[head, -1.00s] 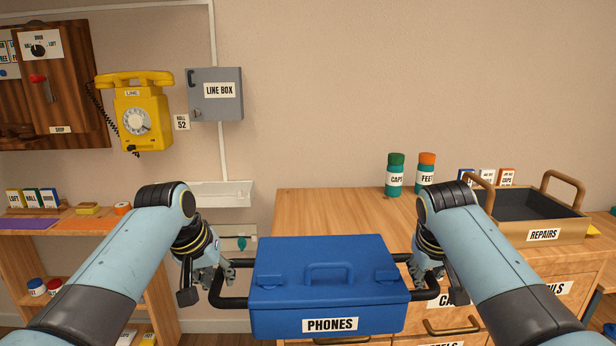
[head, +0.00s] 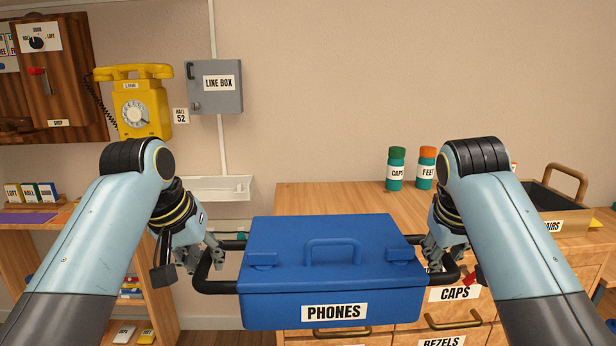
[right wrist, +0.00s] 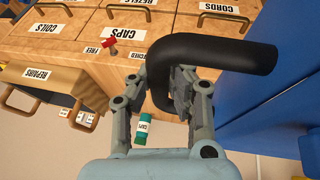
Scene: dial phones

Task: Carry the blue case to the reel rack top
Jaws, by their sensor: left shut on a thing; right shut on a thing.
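The blue case (head: 330,262), labelled PHONES, hangs level between my two grippers in the head view, in front of the wooden drawer cabinet. It has black side handles and a blue top handle. My left gripper (head: 212,262) is shut on its left handle. My right gripper (head: 438,262) is shut on its right handle. The right wrist view shows the right fingers (right wrist: 180,88) around the black handle (right wrist: 225,60), with the blue case side (right wrist: 285,95) at the right. I cannot identify the reel rack in these frames.
The drawer cabinet (head: 310,200) carries a CAPS jar (head: 396,170), a FEET jar (head: 427,165) and a brown REPAIRS tray (head: 560,222). A yellow phone (head: 140,108) and grey line box (head: 214,88) hang on the wall. A shelf unit (head: 150,270) stands left.

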